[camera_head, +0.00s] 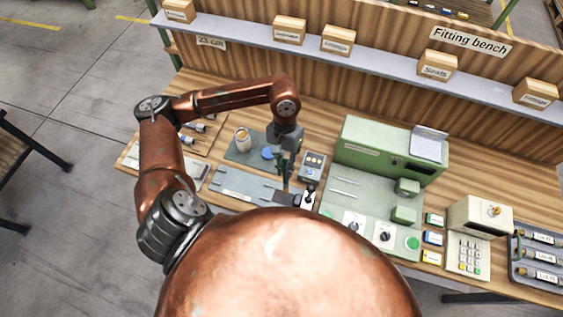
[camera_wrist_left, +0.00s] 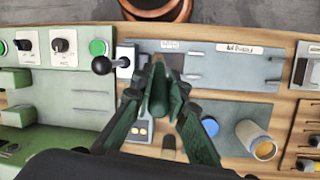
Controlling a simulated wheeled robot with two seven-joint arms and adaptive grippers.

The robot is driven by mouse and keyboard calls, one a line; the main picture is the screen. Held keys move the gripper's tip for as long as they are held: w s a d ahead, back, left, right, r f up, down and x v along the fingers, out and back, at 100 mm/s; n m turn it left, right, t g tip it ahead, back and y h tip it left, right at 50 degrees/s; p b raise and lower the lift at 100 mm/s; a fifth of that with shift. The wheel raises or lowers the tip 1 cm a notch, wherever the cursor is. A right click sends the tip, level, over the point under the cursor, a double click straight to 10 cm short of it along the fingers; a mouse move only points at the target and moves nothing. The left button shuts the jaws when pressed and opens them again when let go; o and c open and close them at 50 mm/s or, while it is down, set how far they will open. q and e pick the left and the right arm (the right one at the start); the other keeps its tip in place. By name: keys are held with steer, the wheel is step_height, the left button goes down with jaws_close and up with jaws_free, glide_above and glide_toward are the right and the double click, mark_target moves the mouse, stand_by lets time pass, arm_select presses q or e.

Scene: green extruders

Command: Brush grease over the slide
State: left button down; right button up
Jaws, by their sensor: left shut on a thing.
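The slide is likely the flat grey-blue plate (camera_head: 240,184) lying on the bench left of the green machine; it also shows in the wrist view (camera_wrist_left: 215,70) with a white label. My left gripper (camera_head: 284,172) is over its right end, pointing down. In the wrist view its dark green fingers (camera_wrist_left: 158,92) are shut on a dark cylindrical thing (camera_wrist_left: 158,105), likely the brush handle. The brush tip is not clear, and I cannot tell whether it touches the slide. An open jar (camera_head: 243,143) with yellowish-brown contents stands behind the slide beside a blue disc (camera_head: 268,153). My right gripper is out of view.
A black-knobbed lever (camera_head: 310,189) stands close right of my gripper, by a small button box (camera_head: 312,166). The green machine (camera_head: 385,150) is farther right. A shelf (camera_head: 360,52) with boxes runs behind. Tools lie in a tray (camera_head: 196,135) at left.

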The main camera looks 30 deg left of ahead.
arm_select(q)
steer(key=shift+h, duration=0.4)
steer(key=f, duration=0.2)
steer(key=s+f, duration=0.1)
steer(key=f, duration=0.1)
steer(key=shift+a, duration=0.3)
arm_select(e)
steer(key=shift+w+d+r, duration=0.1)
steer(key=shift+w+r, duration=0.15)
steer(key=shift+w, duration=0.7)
